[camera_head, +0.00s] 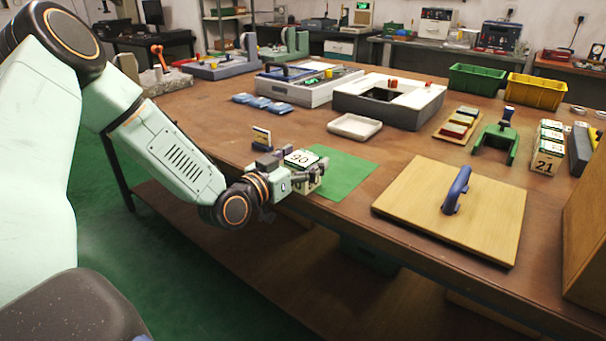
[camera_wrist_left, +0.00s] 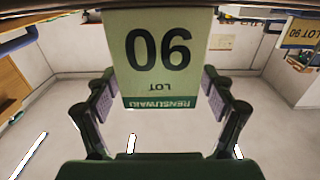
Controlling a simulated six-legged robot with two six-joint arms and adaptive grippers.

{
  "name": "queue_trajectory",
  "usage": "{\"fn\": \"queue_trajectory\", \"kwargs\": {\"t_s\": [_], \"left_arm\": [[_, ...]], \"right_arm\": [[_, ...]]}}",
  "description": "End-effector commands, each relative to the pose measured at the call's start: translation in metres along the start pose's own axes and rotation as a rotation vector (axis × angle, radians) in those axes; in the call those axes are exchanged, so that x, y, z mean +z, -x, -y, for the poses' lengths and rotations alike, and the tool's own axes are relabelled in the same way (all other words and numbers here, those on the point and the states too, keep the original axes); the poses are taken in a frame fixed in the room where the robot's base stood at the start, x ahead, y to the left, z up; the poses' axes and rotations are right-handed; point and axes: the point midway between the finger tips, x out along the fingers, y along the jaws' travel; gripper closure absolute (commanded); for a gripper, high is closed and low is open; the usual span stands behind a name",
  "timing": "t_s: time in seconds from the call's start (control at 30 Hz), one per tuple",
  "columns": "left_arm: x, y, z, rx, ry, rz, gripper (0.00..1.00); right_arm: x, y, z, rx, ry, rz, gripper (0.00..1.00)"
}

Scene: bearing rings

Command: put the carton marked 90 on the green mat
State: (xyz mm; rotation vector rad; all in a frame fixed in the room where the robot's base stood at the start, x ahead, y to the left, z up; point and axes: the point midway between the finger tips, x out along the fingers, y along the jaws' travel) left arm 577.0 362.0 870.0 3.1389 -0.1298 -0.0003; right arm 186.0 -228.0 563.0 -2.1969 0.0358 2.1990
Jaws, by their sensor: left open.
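The carton marked 90 (camera_head: 301,158) is white and green with a black 90 on its top face. It is upright at the left part of the green mat (camera_head: 348,180); my gripper hides much of its lower part, so I cannot tell whether its whole base is on the mat. My left gripper (camera_head: 306,176) is open, with its fingers around the carton. In the left wrist view the carton (camera_wrist_left: 158,55) appears upside down between the two fingers of the left gripper (camera_wrist_left: 160,92). My right gripper is not in view.
A white tray (camera_head: 355,126) lies behind the mat. A wooden board with a blue handle (camera_head: 452,205) lies to the right. Other cartons, one marked 21 (camera_head: 547,160), stand farther right. The table's front edge is close to the mat.

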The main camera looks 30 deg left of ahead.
Motion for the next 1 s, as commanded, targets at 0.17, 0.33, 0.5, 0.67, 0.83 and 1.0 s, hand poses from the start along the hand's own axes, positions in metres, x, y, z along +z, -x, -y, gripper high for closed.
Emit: {"fn": "queue_trajectory", "kwargs": {"t_s": [0.17, 0.33, 0.5, 0.67, 0.83, 1.0], "left_arm": [[0.0, 0.0003, 0.0, 0.0, 0.0, 0.0, 0.26], [0.0001, 0.0004, -0.0001, 0.0, 0.0, 0.001, 0.41], [0.0002, 0.0005, -0.0001, 0.0, 0.0, 0.001, 0.55], [0.0003, 0.0005, -0.0001, 0.0, 0.0, 0.001, 0.69], [0.0003, 0.0006, -0.0001, 0.0, 0.0, 0.001, 0.83], [0.0004, 0.0006, -0.0001, 0.0, 0.0, 0.001, 0.98]], "right_arm": [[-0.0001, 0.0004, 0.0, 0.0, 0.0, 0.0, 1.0], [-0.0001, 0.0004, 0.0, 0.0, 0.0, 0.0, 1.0], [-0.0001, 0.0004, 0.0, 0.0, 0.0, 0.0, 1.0], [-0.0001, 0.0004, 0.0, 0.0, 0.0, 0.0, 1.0], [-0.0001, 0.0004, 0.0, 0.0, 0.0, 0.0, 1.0], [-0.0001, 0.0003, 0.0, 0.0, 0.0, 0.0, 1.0]]}}
